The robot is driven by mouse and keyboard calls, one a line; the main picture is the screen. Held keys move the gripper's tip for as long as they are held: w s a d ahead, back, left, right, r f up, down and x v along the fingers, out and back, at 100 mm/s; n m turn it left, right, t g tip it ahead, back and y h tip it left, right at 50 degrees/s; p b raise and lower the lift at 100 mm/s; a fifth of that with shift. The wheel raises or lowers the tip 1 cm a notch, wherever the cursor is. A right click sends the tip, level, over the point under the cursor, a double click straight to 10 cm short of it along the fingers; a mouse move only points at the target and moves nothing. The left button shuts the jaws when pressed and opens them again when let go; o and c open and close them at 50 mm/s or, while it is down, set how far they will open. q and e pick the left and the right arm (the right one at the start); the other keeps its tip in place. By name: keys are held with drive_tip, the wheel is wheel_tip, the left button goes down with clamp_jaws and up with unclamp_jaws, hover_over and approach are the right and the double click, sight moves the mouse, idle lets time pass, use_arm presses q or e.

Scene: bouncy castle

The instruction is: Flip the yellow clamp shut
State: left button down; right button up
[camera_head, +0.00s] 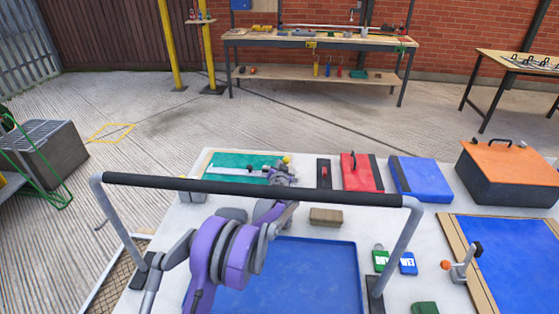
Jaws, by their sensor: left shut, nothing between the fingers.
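A small yellow part (287,159), which looks like the yellow clamp's tip, shows at the right end of the green mat (232,161), on the far side of the white table. The rest of the clamp is mostly hidden, so I cannot tell whether it is open or shut. My left gripper (283,172) is shut and empty, right by the yellow part. I cannot tell whether they touch. My purple left arm reaches up from below, and the black handle bar crosses in front of it. My right gripper is not in view.
A black bar (250,188) on grey posts spans the table front. Another clamp with an orange tip (445,264) stands by a blue panel (515,262) at right. A wooden block (326,217), red case (361,172), blue case (420,178) and orange-lidded box (508,172) lie nearby.

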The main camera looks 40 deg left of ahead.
use_arm(q)
drive_tip(key=shift+s+a+f+n+h, duration=0.2)
drive_tip(key=shift+a+f+n+h, duration=0.2)
drive_tip(key=shift+f+n, duration=0.3)
drive_tip(key=shift+s+a+f+p, duration=0.1)
drive_tip(key=shift+a+f+p, duration=0.05)
drive_tip(key=shift+f+p, duration=0.2)
